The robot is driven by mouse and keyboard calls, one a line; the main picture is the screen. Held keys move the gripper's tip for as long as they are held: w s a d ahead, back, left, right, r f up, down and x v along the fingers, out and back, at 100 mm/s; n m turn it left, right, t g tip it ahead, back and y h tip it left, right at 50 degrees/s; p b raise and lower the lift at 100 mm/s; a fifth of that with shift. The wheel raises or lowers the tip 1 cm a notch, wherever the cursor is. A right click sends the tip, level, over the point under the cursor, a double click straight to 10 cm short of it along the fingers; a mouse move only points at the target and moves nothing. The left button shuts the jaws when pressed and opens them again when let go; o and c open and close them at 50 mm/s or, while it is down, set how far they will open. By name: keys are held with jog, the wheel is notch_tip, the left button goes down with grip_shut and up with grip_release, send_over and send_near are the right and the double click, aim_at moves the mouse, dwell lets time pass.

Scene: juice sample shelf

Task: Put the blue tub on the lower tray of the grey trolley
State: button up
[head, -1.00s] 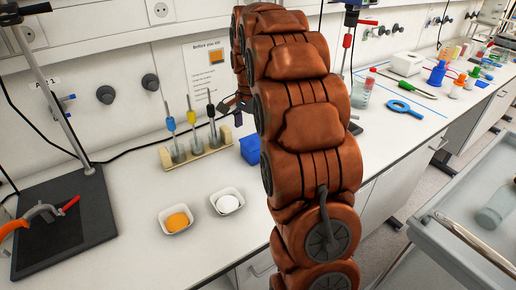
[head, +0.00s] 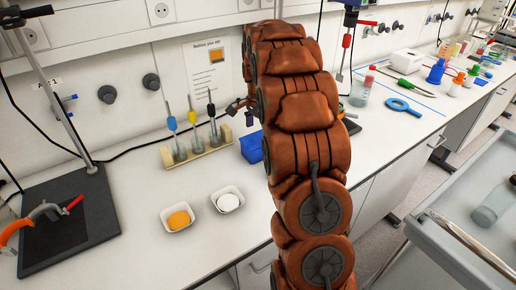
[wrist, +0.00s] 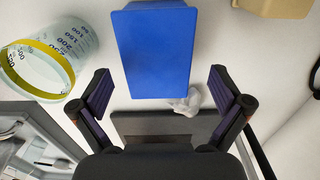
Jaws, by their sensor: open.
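The blue tub (head: 251,147) stands on the white bench beside the wooden rack, partly hidden behind my arm in the head view. In the wrist view the blue tub (wrist: 155,50) is large, just beyond and between the fingertips. My gripper (wrist: 160,78) is open and empty, with a finger to each side and no visible contact. In the head view my gripper (head: 240,105) is small, above the tub. The grey trolley (head: 446,222) is at the right; its lower tray cannot be made out.
A rack (head: 196,152) holds several droppers left of the tub. Two white dishes, one with orange powder (head: 178,219) and one with white powder (head: 228,202), sit in front. A clear beaker (wrist: 45,55) shows in the wrist view. A bottle (head: 493,205) lies on the trolley's top.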

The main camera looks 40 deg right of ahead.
aim_at(258, 138)
jog(key=shift+s+a+f+p, duration=0.15)
jog(key=shift+a+f+p, duration=0.1)
jog(key=shift+f+p, duration=0.4)
jog(key=shift+f, duration=1.4)
jog(key=c, duration=1.2)
jog(key=shift+r+b, duration=1.4)
jog(key=shift+r, duration=3.65)
